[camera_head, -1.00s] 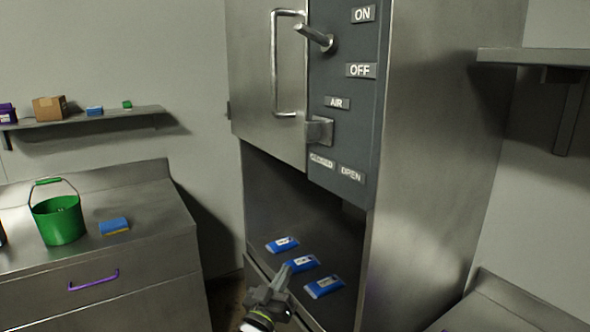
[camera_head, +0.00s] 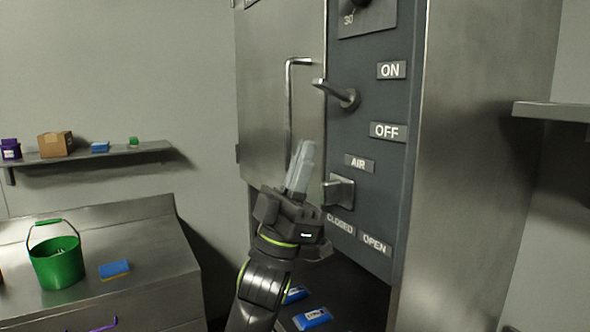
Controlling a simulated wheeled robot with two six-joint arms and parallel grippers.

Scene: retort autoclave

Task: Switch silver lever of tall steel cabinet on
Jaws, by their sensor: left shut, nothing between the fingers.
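The tall steel cabinet (camera_head: 480,150) stands at the centre right with a dark control panel. The silver lever (camera_head: 333,93) sticks out from the panel between the ON label (camera_head: 391,70) and the OFF label (camera_head: 388,131). Its handle points left and slightly up from its round pivot. My left gripper (camera_head: 301,158) is shut and empty, its fingers pointing up. In the picture it is below and left of the lever, apart from it, in front of the cabinet door. My right gripper is out of view.
A square knob (camera_head: 338,191) sits under the AIR label, close right of my left gripper. A vertical door handle (camera_head: 290,105) is left of the lever. Blue packs (camera_head: 312,318) lie in the lower opening. A green bucket (camera_head: 57,263) stands on the left counter.

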